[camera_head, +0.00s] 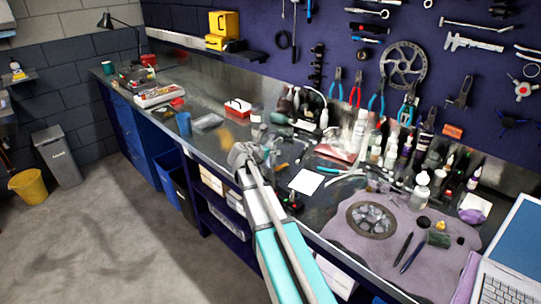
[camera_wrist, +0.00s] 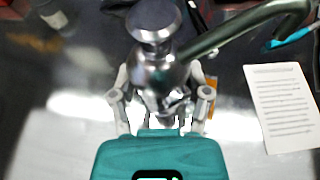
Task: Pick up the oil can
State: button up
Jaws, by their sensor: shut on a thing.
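The oil can (camera_wrist: 158,70) is shiny grey metal with a round cap and a long dark greenish-grey spout reaching to the upper right in the wrist view. My gripper (camera_wrist: 163,100) is shut on its body, one finger on each side. The can's lower part is hidden by my gripper's teal housing. In the head view my gripper (camera_head: 248,160) is over the front part of the bench, and the can (camera_head: 238,152) shows small and grey at its end. I cannot tell whether the can touches the bench.
A white printed sheet (camera_head: 306,182) lies on the bench just right of my gripper. Bottles (camera_head: 375,140) crowd the back right. A blue cup (camera_head: 183,123) stands to the left.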

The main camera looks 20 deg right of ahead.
jog(key=shift+r, duration=0.15)
notch_tip(320, 180, up, 3)
jog(key=p, duration=0.2)
jog(key=shift+f+p, duration=0.2)
jog(key=shift+p, duration=0.2)
jog(key=s+a+r+p, duration=0.4)
jog(key=s+r+p, duration=0.6)
jog(key=s, duration=0.3)
jog(key=shift+s, duration=0.2)
dwell(1.1)
